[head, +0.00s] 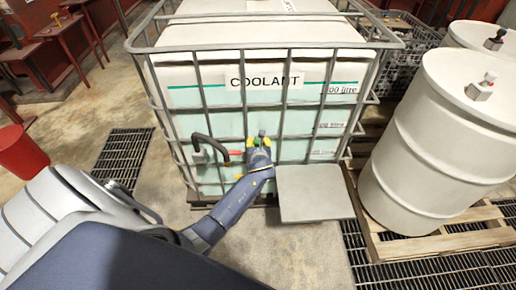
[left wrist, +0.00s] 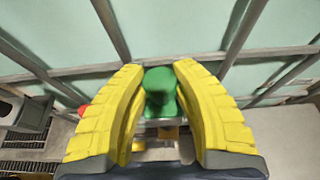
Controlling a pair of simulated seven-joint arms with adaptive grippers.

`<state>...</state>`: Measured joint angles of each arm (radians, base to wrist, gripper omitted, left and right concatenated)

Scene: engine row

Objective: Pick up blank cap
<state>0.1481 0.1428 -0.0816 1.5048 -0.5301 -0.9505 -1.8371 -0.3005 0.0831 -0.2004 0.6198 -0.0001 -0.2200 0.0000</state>
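A green capped piece (left wrist: 160,88), which I take to be the blank cap, stands between my left gripper's fingers in the left wrist view. Its top is rounded and its lower end is partly hidden. My left gripper (left wrist: 160,68) has two yellow ribbed fingers, one on each side of it. The fingertips are very close to its sides; I cannot tell whether they touch. In the head view my left gripper (head: 260,146) is in front of the coolant tank's lower front. My right gripper is not in view.
The caged coolant tank (head: 263,82) stands just beyond my gripper. A black bent pipe (head: 209,143) is on its front left. A grey shelf (head: 315,193) juts out to the right. White drums (head: 440,125) stand on a wooden pallet at right. A red bucket (head: 20,151) is at far left.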

